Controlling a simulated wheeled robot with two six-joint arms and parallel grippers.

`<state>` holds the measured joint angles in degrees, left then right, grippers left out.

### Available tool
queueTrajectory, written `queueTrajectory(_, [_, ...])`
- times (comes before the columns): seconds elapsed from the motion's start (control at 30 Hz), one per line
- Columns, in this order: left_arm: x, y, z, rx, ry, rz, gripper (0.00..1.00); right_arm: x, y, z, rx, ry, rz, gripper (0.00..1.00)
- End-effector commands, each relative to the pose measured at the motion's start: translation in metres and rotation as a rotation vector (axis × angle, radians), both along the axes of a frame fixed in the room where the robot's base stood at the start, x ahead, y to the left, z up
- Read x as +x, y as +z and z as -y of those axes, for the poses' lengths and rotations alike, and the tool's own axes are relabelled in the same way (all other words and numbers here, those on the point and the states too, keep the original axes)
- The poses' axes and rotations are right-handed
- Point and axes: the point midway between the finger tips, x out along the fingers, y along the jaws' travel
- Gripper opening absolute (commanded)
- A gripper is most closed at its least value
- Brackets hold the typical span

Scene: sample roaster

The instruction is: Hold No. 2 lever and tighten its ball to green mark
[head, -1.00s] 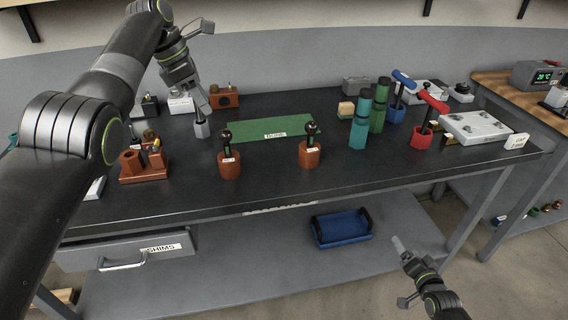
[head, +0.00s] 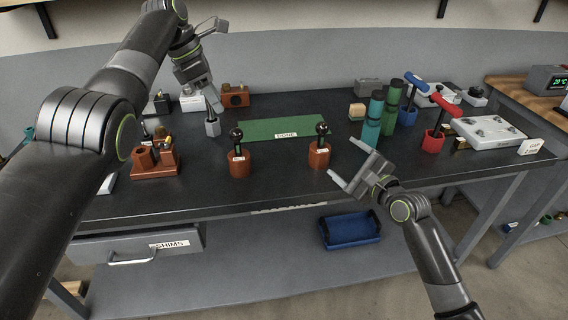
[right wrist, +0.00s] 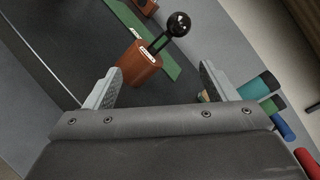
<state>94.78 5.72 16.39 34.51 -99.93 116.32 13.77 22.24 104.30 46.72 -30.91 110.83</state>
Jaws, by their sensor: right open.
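Two black-ball levers stand upright in red-brown bases on the dark bench: a left one (head: 238,157) and a right one (head: 319,154). Their label numbers are too small to read, so I cannot tell which is No. 2. My right gripper (head: 345,162) is open and empty, just right of and nearer than the right lever. In the right wrist view, one lever's black ball (right wrist: 179,24) and base (right wrist: 140,63) show beyond the open fingers. No green mark on the lever is clear. My left gripper (head: 207,96) points down above a grey block (head: 212,127); its finger gap is unclear.
A green DONE mat (head: 283,129) lies behind the levers. Teal (head: 371,132) and green cylinders (head: 389,112), a red-handled tool (head: 434,141) and a grey plate (head: 491,133) stand at right. A brown holder (head: 154,162) is at left. The front bench strip is clear.

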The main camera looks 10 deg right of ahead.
Motion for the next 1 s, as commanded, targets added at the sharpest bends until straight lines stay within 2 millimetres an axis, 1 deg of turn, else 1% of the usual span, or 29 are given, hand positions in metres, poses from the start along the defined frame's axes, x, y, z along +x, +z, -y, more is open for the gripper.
queueTrajectory(0.03, [0.0,0.0,0.0,0.0,0.0,0.0,0.36,0.004,0.003,-0.018,0.068,0.032,-0.055,0.79])
queueTrajectory(0.2, [0.0,0.0,0.0,0.0,0.0,0.0,0.36,0.009,0.007,-0.075,0.283,0.118,-0.295,0.79])
queueTrajectory(0.3, [0.0,0.0,0.0,0.0,0.0,0.0,0.36,0.007,0.01,-0.104,0.386,0.151,-0.432,0.79])
queueTrajectory(0.4, [0.0,0.0,0.0,0.0,0.0,0.0,0.36,0.003,0.014,-0.128,0.461,0.17,-0.552,0.79])
queueTrajectory(0.53, [0.0,0.0,0.0,0.0,0.0,0.0,0.36,-0.003,0.017,-0.149,0.522,0.179,-0.663,0.79])
queueTrajectory(0.73, [0.0,0.0,0.0,0.0,0.0,0.0,0.36,-0.004,0.017,-0.162,0.556,0.179,-0.731,0.79])
queueTrajectory(0.87, [0.0,0.0,0.0,0.0,0.0,0.0,0.36,0.005,0.012,-0.17,0.559,0.179,-0.736,0.79])
queueTrajectory(1.0, [0.0,0.0,0.0,0.0,0.0,0.0,0.36,0.02,0.003,-0.186,0.558,0.18,-0.735,0.79])
